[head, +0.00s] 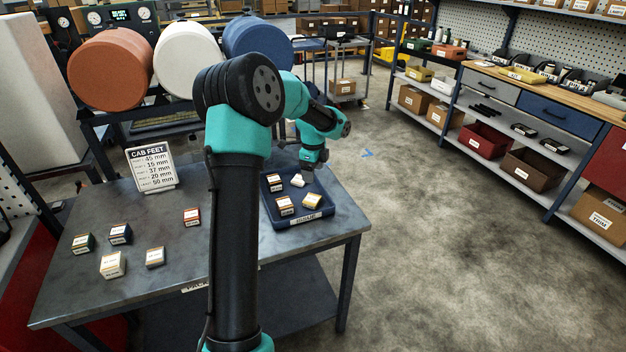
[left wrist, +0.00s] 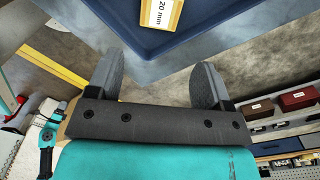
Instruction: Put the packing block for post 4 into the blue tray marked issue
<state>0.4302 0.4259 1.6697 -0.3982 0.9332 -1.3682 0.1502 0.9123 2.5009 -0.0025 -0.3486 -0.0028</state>
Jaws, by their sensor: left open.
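The blue tray (head: 328,211) lies at the table's right end, with a front label too small to read surely. Several blocks lie inside it, including a yellow-edged one (head: 312,202). In the left wrist view a yellow-edged block marked 20 mm (left wrist: 160,12) lies in the blue tray (left wrist: 150,40). My left gripper (head: 308,176) is at the tray's far right edge. Its fingers (left wrist: 155,82) are apart and empty. My right gripper does not show.
Open floor lies to the right, before shelves (head: 520,160).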

